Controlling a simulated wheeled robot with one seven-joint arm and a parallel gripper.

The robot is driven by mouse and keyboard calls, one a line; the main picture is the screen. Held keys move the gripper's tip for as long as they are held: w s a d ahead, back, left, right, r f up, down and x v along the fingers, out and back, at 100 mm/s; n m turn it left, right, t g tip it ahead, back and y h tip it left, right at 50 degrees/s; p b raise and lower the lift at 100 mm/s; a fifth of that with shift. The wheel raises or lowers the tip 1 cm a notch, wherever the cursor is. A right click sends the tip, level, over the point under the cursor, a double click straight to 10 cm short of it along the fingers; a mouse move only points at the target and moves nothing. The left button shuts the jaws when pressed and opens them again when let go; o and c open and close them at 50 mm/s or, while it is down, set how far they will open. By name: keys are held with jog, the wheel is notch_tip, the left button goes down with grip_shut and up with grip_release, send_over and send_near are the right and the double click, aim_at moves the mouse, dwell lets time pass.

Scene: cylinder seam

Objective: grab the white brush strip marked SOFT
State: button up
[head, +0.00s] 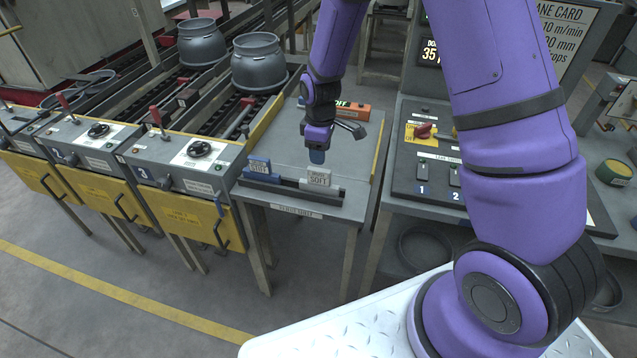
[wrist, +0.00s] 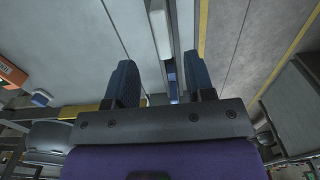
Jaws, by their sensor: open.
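The white brush strip (head: 318,179), with a label reading SOFT, stands at the right end of a dark rack (head: 289,184) on the front edge of a grey table. In the wrist view a pale block (wrist: 160,32), apparently this strip, lies ahead of the fingertips, near the middle. A blue strip (head: 259,167) stands at the rack's left end; its lettering is too small to read surely. My gripper (head: 317,156) is just above and behind the white strip, pointing down. In the wrist view my gripper (wrist: 160,78) is open, with nothing between its two fingers.
An orange box (head: 352,110) lies at the back of the grey table (head: 358,160). A control panel (head: 425,165) with a red switch stands to the right. Machine units with yellow fronts (head: 190,218) stand to the left. The table's middle is mostly clear.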

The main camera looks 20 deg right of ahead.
aim_at(321, 170)
jog(key=shift+s+f, duration=0.15)
jog(key=shift+f, duration=4.6)
jog(key=shift+c, duration=0.5)
grip_shut()
